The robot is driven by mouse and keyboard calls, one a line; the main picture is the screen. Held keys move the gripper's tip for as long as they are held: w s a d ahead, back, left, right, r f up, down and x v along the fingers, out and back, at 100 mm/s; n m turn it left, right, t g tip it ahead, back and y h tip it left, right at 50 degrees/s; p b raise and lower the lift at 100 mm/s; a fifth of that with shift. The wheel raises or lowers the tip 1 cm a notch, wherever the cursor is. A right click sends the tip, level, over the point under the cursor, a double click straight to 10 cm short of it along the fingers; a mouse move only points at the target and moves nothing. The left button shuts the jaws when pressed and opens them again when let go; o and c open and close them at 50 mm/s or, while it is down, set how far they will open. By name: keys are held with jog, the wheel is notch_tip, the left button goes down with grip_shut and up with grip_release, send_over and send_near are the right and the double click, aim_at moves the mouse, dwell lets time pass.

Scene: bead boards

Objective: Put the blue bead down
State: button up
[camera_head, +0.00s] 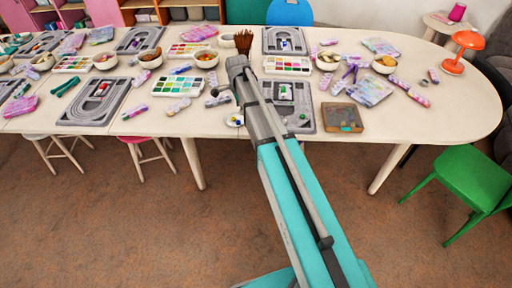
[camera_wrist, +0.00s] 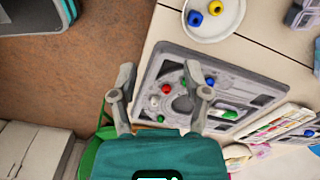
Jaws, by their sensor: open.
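My gripper (camera_wrist: 165,82) is open and empty in the wrist view, its two fingers spread above the grey bead board (camera_wrist: 172,55). A blue bead (camera_wrist: 210,80) shows on the board, just past the tip of the right finger; whether they touch I cannot tell. A red bead (camera_wrist: 166,88) and green beads (camera_wrist: 160,118) also lie on the board. Another blue bead (camera_wrist: 195,18) and a yellow bead (camera_wrist: 215,8) sit on a white saucer (camera_wrist: 218,30). In the head view my arm covers part of the board (camera_head: 304,98).
Paint sets (camera_head: 287,65), bowls (camera_head: 205,58) and other bead boards (camera_head: 96,101) crowd the long table. The table's front edge is close to the board. A green chair (camera_head: 474,180) stands at right.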

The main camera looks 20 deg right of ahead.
jog(key=s+n, duration=1.7)
jog(key=s, duration=0.6)
jog(key=shift+s+d, duration=0.15)
jog(key=shift+c, duration=0.3)
